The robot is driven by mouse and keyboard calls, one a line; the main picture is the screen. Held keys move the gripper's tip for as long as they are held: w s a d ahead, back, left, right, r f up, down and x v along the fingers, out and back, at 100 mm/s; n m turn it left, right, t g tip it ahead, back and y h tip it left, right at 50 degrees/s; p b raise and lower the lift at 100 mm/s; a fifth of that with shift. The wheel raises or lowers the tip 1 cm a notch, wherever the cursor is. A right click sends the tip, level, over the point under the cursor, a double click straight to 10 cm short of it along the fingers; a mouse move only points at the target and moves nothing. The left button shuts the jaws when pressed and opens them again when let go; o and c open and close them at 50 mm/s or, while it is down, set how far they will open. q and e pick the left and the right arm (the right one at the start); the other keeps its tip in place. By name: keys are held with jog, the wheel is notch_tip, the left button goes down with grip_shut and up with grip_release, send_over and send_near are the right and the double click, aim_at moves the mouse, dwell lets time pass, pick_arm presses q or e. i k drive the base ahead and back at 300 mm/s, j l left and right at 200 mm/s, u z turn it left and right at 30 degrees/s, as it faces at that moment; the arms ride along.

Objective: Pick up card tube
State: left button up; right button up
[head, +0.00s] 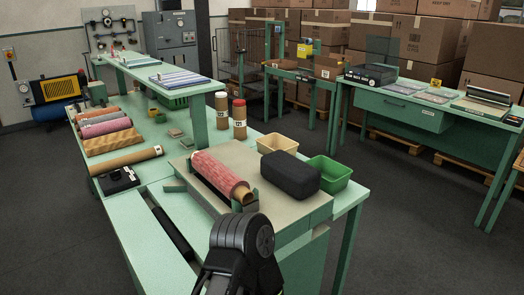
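A plain brown card tube (127,160) lies on the green bench at the left, with a white label at its right end. It is in front of several coloured rolls. Another brown tube core shows at the end of a red roll (222,176), which lies on a cradle on the beige board (262,177). A black part of my own arm rises at the bottom centre. No gripper fingers can be made out in the head view.
A black rounded block (290,175), a tan bin (277,144) and a green bin (329,174) stand right of the red roll. A raised shelf (150,72) overhangs the bench behind. A black device (119,180) lies in front of the brown tube.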

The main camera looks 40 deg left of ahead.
aim_at(231, 185)
jog(key=i+l+u, duration=0.4)
jog(key=l+u, duration=0.2)
jog(key=i+l+u, duration=0.15)
jog(key=l+u, duration=0.15)
jog(key=i+l+u, duration=0.1)
jog(key=l+u, duration=0.2)
jog(key=l, duration=0.25)
jog(key=l+u, duration=0.6)
jog(key=l, duration=0.3)
jog(key=i, duration=0.05)
